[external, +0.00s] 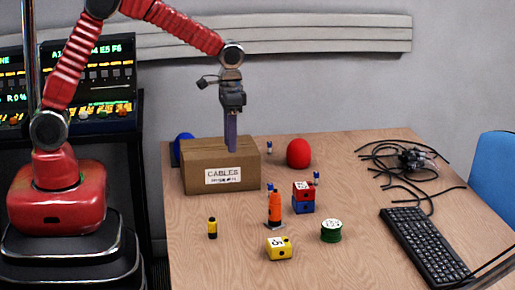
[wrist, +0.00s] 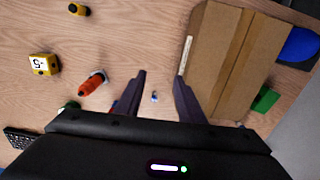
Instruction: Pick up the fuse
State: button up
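Several small blue-and-white pieces that look like fuses stand on the table. One fuse (external: 270,186) is just right of the cardboard box; another (external: 269,147) is behind it, and another (external: 316,178) is by the stacked cubes. My gripper (external: 231,150) hangs over the box, pointing down, well above the table. In the wrist view, my gripper (wrist: 160,77) has its two dark fingers apart and nothing between them. One fuse (wrist: 154,97) shows far below, in the gap between the fingers.
The cardboard box (external: 190,178) labelled CABLES stands at left. An orange bottle-like thing (external: 274,208), stacked red and blue cubes (external: 303,205), a yellow cube (external: 279,253), a green can (external: 331,236) and a yellow-black cylinder (external: 212,229) stand nearby. Keyboard (external: 425,245) and cables (external: 400,165) lie right.

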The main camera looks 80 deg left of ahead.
send_over(271, 184)
jog(key=s, duration=0.3)
notch_tip(271, 184, down, 6)
jog(key=shift+n, duration=0.3)
jog(key=w+r, duration=0.3)
jog(key=shift+w+a, duration=0.1)
jog(key=shift+f, duration=4.3)
jog(key=shift+f, duration=2.6)
jog(key=shift+c, duration=0.3)
